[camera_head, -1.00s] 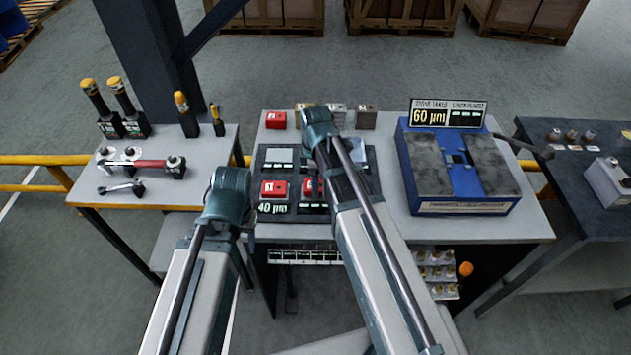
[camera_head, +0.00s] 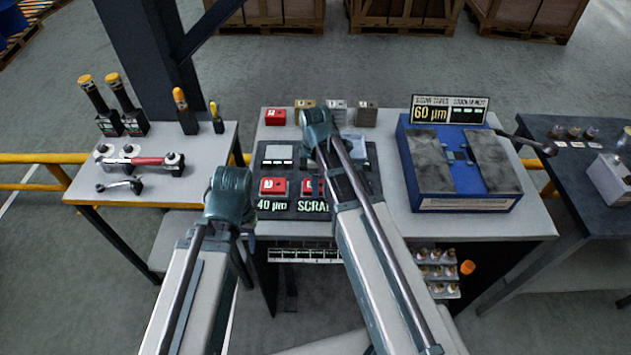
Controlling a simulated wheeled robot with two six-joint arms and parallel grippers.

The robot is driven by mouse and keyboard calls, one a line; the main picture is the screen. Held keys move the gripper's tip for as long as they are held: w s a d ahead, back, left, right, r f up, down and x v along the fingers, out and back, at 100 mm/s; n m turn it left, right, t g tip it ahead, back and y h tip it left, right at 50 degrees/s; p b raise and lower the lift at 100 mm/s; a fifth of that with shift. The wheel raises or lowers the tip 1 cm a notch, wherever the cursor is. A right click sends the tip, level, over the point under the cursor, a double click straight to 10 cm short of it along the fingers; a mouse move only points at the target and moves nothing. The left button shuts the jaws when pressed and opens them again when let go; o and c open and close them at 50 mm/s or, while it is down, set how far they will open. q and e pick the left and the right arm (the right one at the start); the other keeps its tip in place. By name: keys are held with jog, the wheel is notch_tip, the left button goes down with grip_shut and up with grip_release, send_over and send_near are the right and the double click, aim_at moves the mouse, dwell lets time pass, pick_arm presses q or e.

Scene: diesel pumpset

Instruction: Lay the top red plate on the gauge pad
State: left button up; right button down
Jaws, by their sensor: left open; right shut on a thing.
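My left arm (camera_head: 230,195) rises in front of the mat's left edge, and its fingers are hidden behind it. My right arm (camera_head: 318,125) reaches over the dark mat (camera_head: 292,209); its fingers and anything between them are hidden behind its links. A red block (camera_head: 273,187) with a pale mark sits on the mat above a "40 µm" label. A second red piece (camera_head: 309,187) above the "SCRAP" label is partly covered by my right arm. A pale square pad (camera_head: 278,153) lies on the mat. Which thing is the gauge pad or the top red plate I cannot tell.
Another red block (camera_head: 275,117) and several metal blocks (camera_head: 366,117) line the bench's back. A blue case (camera_head: 460,203) with grey tops and a "60 µm" display (camera_head: 450,110) stands right. Tools (camera_head: 140,161) lie on the left table. Bare bench shows around the case.

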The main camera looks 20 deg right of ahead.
jog(key=shift+c, duration=0.2)
grip_release()
jog(key=shift+r, duration=0.1)
notch_tip(320, 180, up, 14)
jog(key=p, duration=1.4)
jog(key=shift+f, duration=0.2)
notch_tip(320, 180, up, 6)
jog(key=p, duration=0.6)
